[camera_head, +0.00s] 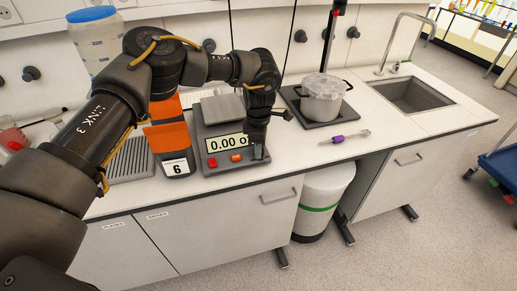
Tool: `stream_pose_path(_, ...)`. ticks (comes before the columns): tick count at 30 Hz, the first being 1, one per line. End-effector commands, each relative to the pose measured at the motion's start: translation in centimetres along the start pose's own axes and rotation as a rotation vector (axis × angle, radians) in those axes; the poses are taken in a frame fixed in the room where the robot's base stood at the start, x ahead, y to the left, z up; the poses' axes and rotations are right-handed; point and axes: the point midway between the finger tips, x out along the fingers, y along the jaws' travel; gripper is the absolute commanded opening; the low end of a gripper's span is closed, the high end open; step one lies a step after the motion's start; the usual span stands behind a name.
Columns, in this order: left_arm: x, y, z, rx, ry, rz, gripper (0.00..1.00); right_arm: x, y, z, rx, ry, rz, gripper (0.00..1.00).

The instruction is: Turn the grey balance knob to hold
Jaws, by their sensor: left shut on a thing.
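The balance (219,170) stands on the white bench, with a grey weighing pan (222,108) and a display reading about "0.00 0". A red button and an orange button sit on its front panel. The grey balance knob (259,154) is at the right end of that panel, mostly hidden by my gripper. My left gripper (257,145) comes down from above, pointing downward, and is shut on the knob. The knob's pointer and its hold mark cannot be made out. My right gripper is not in view.
An orange and black holder marked 6 (176,168) stands close left of the balance. A pot (322,105) on a hotplate, a purple-handled tool (338,139) and a sink (412,96) are to the right. The bench front right of the balance is clear.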

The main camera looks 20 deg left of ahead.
Motion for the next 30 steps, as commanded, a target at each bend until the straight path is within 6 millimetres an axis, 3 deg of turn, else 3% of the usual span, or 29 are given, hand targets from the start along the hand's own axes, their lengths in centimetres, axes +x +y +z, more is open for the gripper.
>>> stream_pose_path(15, -0.02, 0.02, 0.0, 0.411, -0.004, 0.0, 0.08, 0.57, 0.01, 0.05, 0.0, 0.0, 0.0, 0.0)
stream_pose_path(30, -0.01, 0.0, 0.0, 0.547, -0.005, 0.0, 0.08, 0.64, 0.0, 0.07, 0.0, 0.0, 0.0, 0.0)
